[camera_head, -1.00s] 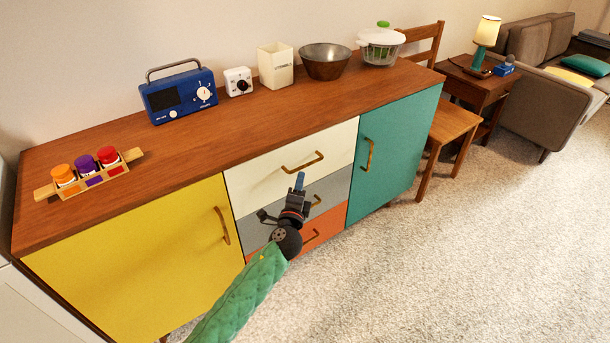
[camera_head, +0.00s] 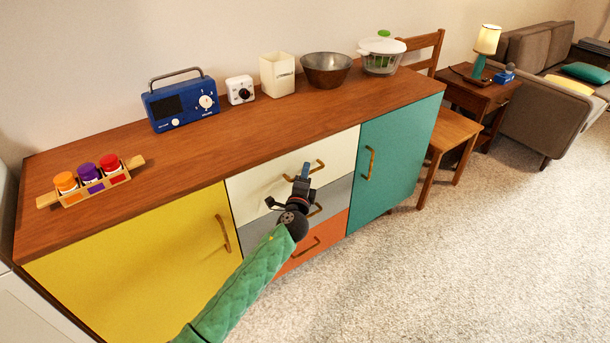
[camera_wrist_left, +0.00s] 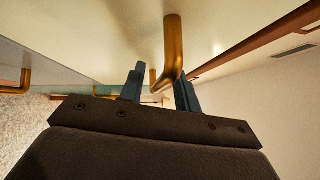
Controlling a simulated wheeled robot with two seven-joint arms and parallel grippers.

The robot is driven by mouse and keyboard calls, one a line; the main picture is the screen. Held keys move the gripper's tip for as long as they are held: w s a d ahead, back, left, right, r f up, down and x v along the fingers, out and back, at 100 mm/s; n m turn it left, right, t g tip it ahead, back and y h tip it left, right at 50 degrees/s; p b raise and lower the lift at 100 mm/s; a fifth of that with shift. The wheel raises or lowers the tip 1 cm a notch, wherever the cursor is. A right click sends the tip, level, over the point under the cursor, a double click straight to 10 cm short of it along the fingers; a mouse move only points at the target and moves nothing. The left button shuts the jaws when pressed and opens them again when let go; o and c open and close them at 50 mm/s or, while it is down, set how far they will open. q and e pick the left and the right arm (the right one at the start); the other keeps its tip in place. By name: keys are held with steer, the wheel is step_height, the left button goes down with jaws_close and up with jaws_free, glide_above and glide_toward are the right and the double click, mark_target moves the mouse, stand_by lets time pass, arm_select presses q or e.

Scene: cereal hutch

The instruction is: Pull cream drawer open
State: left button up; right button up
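The cream drawer (camera_head: 262,190) is the top one in the middle stack of the sideboard, and its front looks flush with its neighbours. Its brass handle (camera_head: 320,165) is partly hidden behind my left gripper (camera_head: 304,170) in the head view. In the left wrist view, the two fingers of my left gripper (camera_wrist_left: 160,88) stand apart. The brass handle (camera_wrist_left: 173,45) reaches down to the gap between them, nearer the right finger. I cannot tell whether the fingers touch it. My right gripper is out of view.
A grey drawer (camera_head: 334,193) and an orange drawer (camera_head: 331,236) lie below. A yellow door (camera_head: 140,265) and a teal door (camera_head: 400,150) flank the stack. A radio, bowl and other items stand on the sideboard top. The carpet (camera_head: 430,270) in front is clear.

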arm_select(q)
jaws_close()
steer(key=s+d+b, duration=0.1)
steer(key=s+d, duration=0.7)
steer(key=s, duration=0.3)
steer(key=s+d+b, duration=0.1)
steer(key=s+d, duration=0.7)
steer(key=s, duration=0.3)
jaws_free()
steer(key=s+a+f+b, duration=0.1)
steer(key=s, duration=0.6)
steer(key=shift+s+a, duration=0.15)
steer(key=shift+s, duration=0.15)
